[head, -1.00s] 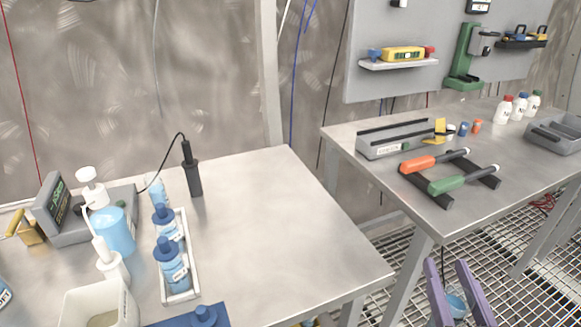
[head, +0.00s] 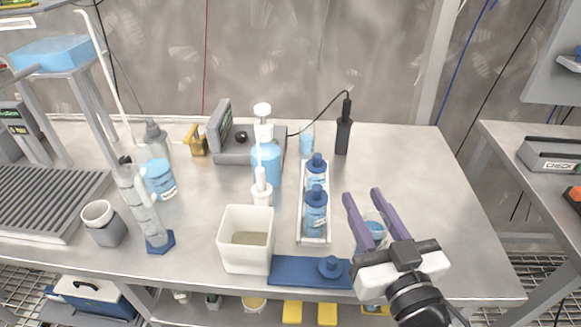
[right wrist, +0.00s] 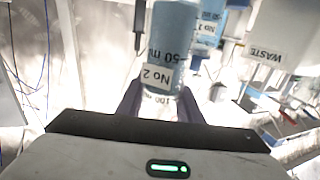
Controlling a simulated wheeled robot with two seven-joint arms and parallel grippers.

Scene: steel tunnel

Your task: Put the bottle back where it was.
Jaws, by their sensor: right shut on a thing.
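My right gripper (head: 361,192), with purple fingers, is shut on a light blue bottle (head: 373,230) over the front right part of the near table. In the right wrist view the bottle (right wrist: 172,40) stands between the fingers and bears a white label reading "No 2" and volume marks. Its lower part is hidden by the gripper in the head view, so I cannot tell whether it touches the table. A white tray (head: 301,235) just left of the gripper holds two blue-capped bottles, one at the back (head: 317,172) and one in front (head: 316,212). My left gripper is out of view.
A blue mat (head: 290,270) with a blue cap-like piece (head: 331,266) lies at the front edge. A white waste container (head: 245,240), a pump bottle (head: 266,165) and a measuring cylinder (head: 140,205) stand left of the tray. The table's right side is clear.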

